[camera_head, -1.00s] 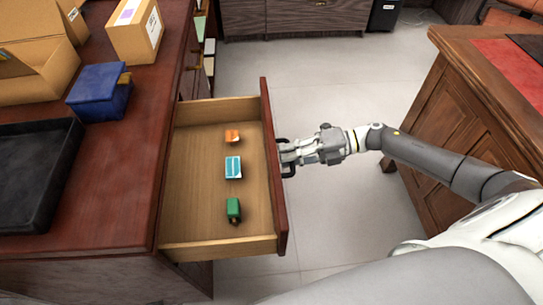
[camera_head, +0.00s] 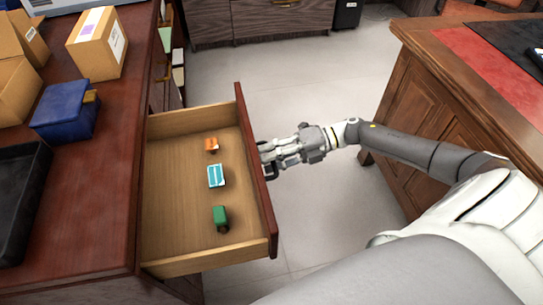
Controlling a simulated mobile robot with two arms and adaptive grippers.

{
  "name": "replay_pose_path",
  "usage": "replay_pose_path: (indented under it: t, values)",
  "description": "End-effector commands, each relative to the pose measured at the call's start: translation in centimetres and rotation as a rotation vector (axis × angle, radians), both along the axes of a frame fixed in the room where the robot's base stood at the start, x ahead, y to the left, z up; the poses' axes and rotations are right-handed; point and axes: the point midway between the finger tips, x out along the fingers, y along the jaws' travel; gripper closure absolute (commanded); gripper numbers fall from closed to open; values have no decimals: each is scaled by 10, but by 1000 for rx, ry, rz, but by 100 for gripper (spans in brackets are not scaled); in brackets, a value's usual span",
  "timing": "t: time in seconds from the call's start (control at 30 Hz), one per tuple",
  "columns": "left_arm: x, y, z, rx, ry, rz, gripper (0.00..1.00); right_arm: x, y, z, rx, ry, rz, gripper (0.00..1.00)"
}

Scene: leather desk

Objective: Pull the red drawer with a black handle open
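The red drawer (camera_head: 262,185) stands pulled far out of the dark red desk, with its front facing right and its wooden inside showing. Its black handle (camera_head: 268,171) is on the outer face, partly hidden by my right gripper. My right gripper (camera_head: 271,158) is at the handle, with its fingers around or against it; I cannot tell how tightly they are closed. Inside the drawer lie an orange item (camera_head: 211,144), a teal and white box (camera_head: 216,175) and a green item (camera_head: 220,218). My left gripper is not in view.
On the desk top (camera_head: 95,190) are cardboard boxes (camera_head: 97,42), a blue box (camera_head: 66,110) and a black tray (camera_head: 18,200). A wooden desk (camera_head: 420,110) with a red and black top stands at the right. Tiled floor lies open between them.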

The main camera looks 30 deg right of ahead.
Motion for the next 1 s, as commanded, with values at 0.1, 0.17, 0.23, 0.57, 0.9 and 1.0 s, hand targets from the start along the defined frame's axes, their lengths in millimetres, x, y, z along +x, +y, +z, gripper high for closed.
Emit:
replay_pose_path:
  t: [0.1,0.17,0.23,0.57,0.9,1.0]
  values:
    - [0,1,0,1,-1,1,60,0,-3,1,0,0,-1,66]
    - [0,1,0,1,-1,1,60,-2,-8,1,-1,1,-2,66]
    - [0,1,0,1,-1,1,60,-5,-17,3,-3,1,-2,66]
    - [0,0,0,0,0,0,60,-26,-82,17,-4,3,-3,66]
    - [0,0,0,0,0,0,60,-36,-112,25,0,1,-1,66]
    - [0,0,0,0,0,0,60,-36,-112,25,1,0,0,66]
